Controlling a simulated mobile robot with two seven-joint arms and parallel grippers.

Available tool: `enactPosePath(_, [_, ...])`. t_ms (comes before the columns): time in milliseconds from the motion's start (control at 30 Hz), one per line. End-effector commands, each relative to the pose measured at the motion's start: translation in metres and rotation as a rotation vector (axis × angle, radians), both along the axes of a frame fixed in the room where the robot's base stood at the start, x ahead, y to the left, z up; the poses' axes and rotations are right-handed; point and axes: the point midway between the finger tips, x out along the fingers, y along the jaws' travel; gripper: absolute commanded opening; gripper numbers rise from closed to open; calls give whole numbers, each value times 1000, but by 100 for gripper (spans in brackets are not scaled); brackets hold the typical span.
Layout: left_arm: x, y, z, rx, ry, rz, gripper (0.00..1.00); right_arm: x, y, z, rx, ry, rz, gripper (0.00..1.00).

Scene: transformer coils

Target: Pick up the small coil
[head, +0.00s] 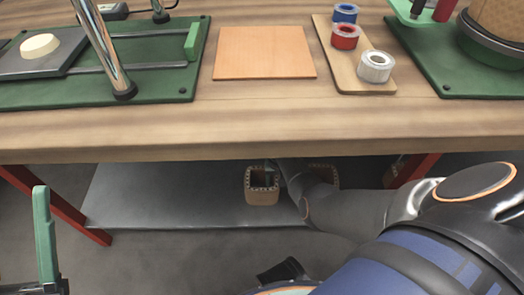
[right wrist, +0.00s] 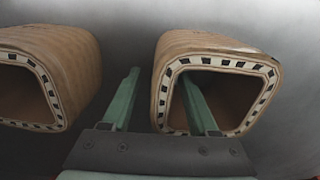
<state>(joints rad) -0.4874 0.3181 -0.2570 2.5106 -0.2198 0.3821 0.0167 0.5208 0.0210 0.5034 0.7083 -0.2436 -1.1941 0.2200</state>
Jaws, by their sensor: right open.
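Two tan coils with square openings and dotted rims stand on the shelf under the table. One coil (head: 262,190) shows clearly in the head view; the other (head: 324,174) is partly hidden by my right arm. In the right wrist view one coil (right wrist: 222,47) is ahead and another (right wrist: 60,58) is at the left, cut off by the edge. I cannot tell which is the small one. My right gripper (right wrist: 161,76) is open, one green finger within the nearer coil's opening, the other outside its left wall. Of my left gripper (head: 45,235) one finger shows, away from the coils.
The grey shelf (head: 150,195) has free room left of the coils. The wooden tabletop (head: 230,125) overhangs it, with red legs (head: 65,208) at the sides. On top are green boards, an orange square (head: 264,52) and several tape rolls (head: 375,67).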

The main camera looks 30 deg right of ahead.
Motion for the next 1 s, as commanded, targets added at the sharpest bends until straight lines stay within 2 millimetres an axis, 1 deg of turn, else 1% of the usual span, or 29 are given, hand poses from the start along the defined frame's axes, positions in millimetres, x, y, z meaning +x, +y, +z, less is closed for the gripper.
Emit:
enactPosePath(33, [1,-1,-13,4,4,3,50,0,0,-13,-1,-1,0,60])
enactPosePath(133, [2,-2,-20,7,10,8,50,1,-1,-21,-1,-2,0,60])
enactPosePath(267, [2,-3,-22,4,9,11,50,1,-1,-25,-1,-2,0,60])
enactPosePath(500, [2,-3,-21,2,9,12,50,1,0,-24,-1,-2,0,60])
enactPosePath(1000, [2,-2,-21,9,8,13,50,1,0,-24,-1,-2,0,4])
